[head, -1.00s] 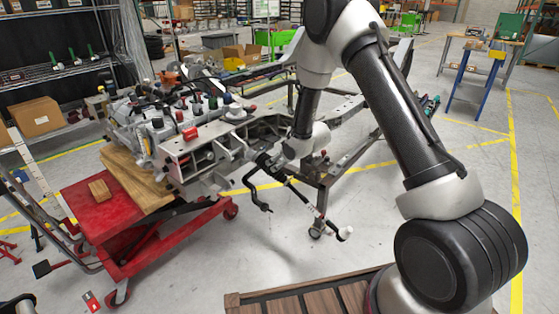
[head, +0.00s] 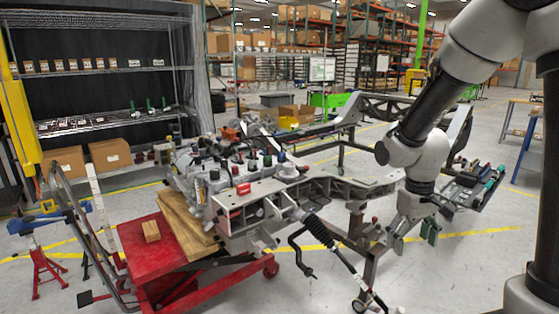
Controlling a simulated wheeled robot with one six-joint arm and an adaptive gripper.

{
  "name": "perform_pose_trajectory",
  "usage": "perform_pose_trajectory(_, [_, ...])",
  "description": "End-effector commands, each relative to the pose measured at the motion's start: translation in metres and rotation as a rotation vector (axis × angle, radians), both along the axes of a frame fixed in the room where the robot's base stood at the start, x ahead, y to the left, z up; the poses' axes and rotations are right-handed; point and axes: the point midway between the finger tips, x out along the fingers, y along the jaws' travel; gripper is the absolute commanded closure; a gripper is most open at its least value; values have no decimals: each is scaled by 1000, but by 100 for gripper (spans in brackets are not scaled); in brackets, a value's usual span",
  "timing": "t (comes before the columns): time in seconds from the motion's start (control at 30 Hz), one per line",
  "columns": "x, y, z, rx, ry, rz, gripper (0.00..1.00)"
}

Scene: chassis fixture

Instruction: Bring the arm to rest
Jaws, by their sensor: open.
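My arm reaches down from the upper right in the head view. My gripper (head: 413,243) hangs at its end, pointing down, with its two dark greenish fingers spread apart and nothing seen between them. It is to the right of the chassis fixture (head: 365,190) and its leg, and looks apart from them, though the depth is hard to judge. A black and silver rod (head: 330,243) with a bellows slants down from the fixture, left of my gripper. A bent black bar (head: 299,252) hangs beside the rod.
A red lift cart (head: 150,255) carries wood blocks and an engine assembly (head: 215,170) at the left. A tray of tools (head: 470,185) lies right of my gripper. Shelves (head: 110,60) stand behind.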

Motion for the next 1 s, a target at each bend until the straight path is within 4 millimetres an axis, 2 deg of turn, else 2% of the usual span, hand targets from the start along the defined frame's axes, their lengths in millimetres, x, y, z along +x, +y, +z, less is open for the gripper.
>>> perform_pose_trajectory(0.03, [-20,-5,24,6,-7,-31,21])
perform_pose_trajectory(0.2, [-87,-17,82,34,-37,-114,21])
perform_pose_trajectory(0.3, [-119,-21,107,58,-97,-150,21])
perform_pose_trajectory(0.4, [-138,-25,128,79,-198,-173,21])
perform_pose_trajectory(0.6, [-153,-32,160,98,-372,-198,21])
perform_pose_trajectory(0.7, [-155,-33,168,100,-411,-205,21])
perform_pose_trajectory(1.0, [-156,-34,170,101,-417,-207,21])
